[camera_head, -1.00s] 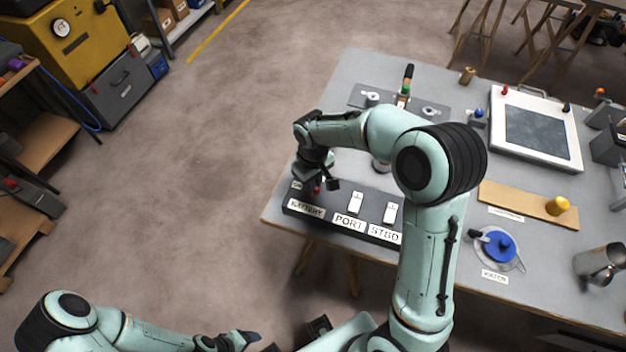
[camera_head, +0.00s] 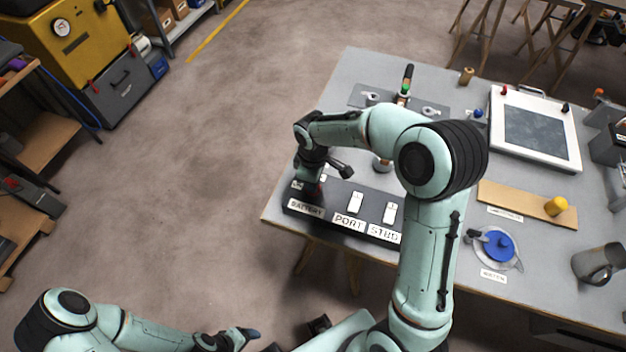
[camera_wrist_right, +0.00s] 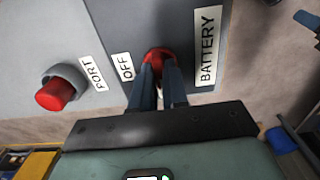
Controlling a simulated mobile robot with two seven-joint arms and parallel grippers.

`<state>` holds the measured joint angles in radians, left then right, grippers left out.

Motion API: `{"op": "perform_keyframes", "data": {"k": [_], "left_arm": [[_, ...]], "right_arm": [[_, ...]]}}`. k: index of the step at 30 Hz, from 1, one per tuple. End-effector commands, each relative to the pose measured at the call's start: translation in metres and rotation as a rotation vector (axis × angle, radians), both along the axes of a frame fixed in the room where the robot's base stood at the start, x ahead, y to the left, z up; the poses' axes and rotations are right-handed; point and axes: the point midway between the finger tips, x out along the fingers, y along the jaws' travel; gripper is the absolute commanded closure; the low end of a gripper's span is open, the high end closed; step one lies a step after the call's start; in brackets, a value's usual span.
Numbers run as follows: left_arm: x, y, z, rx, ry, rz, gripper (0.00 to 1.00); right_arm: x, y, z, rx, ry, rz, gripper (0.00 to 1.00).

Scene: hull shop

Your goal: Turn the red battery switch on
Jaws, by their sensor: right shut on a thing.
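The red battery switch (camera_wrist_right: 158,54) shows in the right wrist view between the two fingers of my right gripper (camera_wrist_right: 158,72), which is shut on it. A white OFF label (camera_wrist_right: 125,67) lies to its left and a BATTERY label (camera_wrist_right: 208,45) to its right. In the head view my right gripper (camera_head: 315,183) is at the left end of the dark switch panel (camera_head: 335,197), above the BATTERY plate (camera_head: 307,208). The switch is mostly hidden there. My left gripper (camera_head: 249,334) is low in the head view, away from the table; its fingers are unclear.
White PORT (camera_head: 355,203) and STBD (camera_head: 389,212) switches sit right of the battery switch. A red knob (camera_wrist_right: 55,94) near the PORT label shows in the right wrist view. A blue-lidded water fitting (camera_head: 498,246) and wooden strip (camera_head: 520,203) lie further right.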

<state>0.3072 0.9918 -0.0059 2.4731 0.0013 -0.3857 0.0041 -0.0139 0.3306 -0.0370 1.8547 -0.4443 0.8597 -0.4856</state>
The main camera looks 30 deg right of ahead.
Motion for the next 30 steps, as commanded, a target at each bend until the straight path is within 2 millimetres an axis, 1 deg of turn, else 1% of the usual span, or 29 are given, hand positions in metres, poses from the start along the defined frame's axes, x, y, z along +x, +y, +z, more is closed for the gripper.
{"op": "perform_keyframes", "data": {"k": [10, 11, 12, 13, 23, 26, 29, 30], "left_arm": [[0.000, 0.000, 0.000, 0.000, 0.000, 0.000, 0.27], [0.000, 0.000, 0.000, 0.000, 0.000, 0.000, 0.27], [0.000, 0.000, 0.000, 0.000, 0.000, 0.000, 0.27], [0.000, 0.000, 0.000, 0.000, 0.000, 0.000, 0.27], [0.000, 0.000, 0.000, 0.000, 0.000, 0.000, 0.27], [0.001, 0.000, 0.001, 0.000, -0.001, 0.000, 0.27], [0.002, 0.000, 0.003, 0.000, -0.002, 0.000, 0.27], [0.003, 0.000, 0.004, 0.000, -0.003, 0.000, 0.27]], "right_arm": [[0.001, 0.000, 0.002, -0.001, -0.006, 0.007, 1.00], [0.001, 0.000, 0.002, -0.001, -0.006, 0.007, 0.83], [0.001, 0.000, 0.002, 0.000, -0.006, 0.006, 0.70], [0.001, 0.000, 0.002, 0.000, -0.006, 0.006, 0.61], [0.001, 0.000, 0.002, 0.000, -0.003, 0.004, 0.61], [0.001, 0.000, 0.011, 0.000, -0.006, 0.004, 0.61], [0.002, 0.000, 0.028, 0.000, -0.008, 0.003, 0.61], [0.002, 0.000, 0.037, 0.001, -0.009, 0.002, 0.61]]}}
